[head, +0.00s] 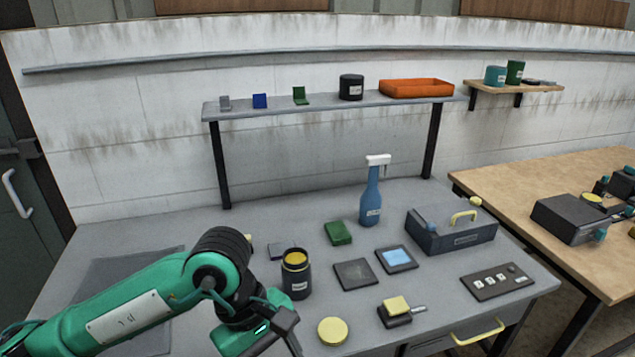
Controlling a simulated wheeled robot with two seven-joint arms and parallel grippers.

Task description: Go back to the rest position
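My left gripper (286,330) is at the bottom of the head view, at the end of the green arm that comes in from the left. It points down over the front of the grey workbench (250,208). Its fingertips run toward the lower picture edge, and I cannot tell whether they are apart or together. I see nothing held in it. A dark jar (296,281) with yellow contents stands just behind it, and a round yellow lid (332,331) lies to its right. My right gripper is not in view.
A blue spray bottle (370,200), a dark toolbox (450,236), a small block with a yellow top (396,306) and a switch panel (497,282) stand on the bench. A raised shelf (330,106) spans the back. A wooden table (540,178) is at right.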

